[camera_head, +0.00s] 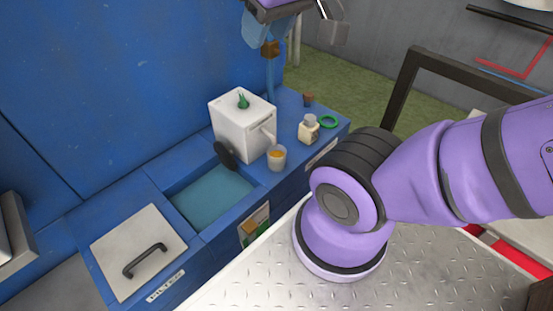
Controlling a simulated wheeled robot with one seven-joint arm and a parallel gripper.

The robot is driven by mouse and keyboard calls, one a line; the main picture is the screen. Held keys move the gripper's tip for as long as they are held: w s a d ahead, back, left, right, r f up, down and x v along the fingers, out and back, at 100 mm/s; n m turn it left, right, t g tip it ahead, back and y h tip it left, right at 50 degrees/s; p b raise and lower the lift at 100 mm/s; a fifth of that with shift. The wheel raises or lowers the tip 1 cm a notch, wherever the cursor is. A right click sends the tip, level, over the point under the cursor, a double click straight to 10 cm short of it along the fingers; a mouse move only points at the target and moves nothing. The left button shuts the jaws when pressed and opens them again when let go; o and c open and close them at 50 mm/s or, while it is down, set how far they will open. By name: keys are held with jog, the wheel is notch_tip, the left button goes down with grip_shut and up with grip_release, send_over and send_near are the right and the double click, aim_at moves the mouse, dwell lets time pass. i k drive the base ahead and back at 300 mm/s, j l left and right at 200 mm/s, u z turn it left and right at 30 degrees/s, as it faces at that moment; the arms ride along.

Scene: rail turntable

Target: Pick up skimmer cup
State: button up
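A small pale cup (277,157) with orange contents stands on the blue bench, just below the spout of a white box; I take it as the skimmer cup. It is upright and nothing touches it from above. A purple and grey part at the top edge looks like my gripper (300,16). It is cut off by the frame, and I cannot tell how far apart its fingers are. It is above and behind the cup in the picture, well apart from it.
The white box (236,132) and a dark disc (225,155) stand beside a sunken blue basin (205,198). A small bottle (309,128), a green ring (329,122) and a brown item (308,99) are right of the box. A handled lid (126,262) is front left.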

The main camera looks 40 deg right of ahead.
aim_at(276, 154)
jog(key=u, duration=2.2)
jog(key=i+j+z, duration=0.1)
jog(key=z, duration=0.2)
jog(key=i+j+z, duration=0.1)
jog(key=z, duration=0.25)
jog(key=k+z, duration=0.1)
jog(key=z, duration=0.3)
jog(key=l+z, duration=0.1)
jog(key=z, duration=0.3)
jog(key=k+l+z, duration=0.1)
jog(key=z, duration=0.3)
jog(key=l+z, duration=0.15)
jog(key=z, duration=0.3)
jog(key=k+l+z, duration=0.1)
jog(key=z, duration=0.3)
jog(key=k+j+z, duration=0.2)
jog(key=j, duration=0.15)
jog(key=j+z, duration=0.2)
jog(key=j, duration=0.2)
jog(key=k+j+z, duration=0.2)
jog(key=j, duration=0.15)
jog(key=i, duration=0.1)
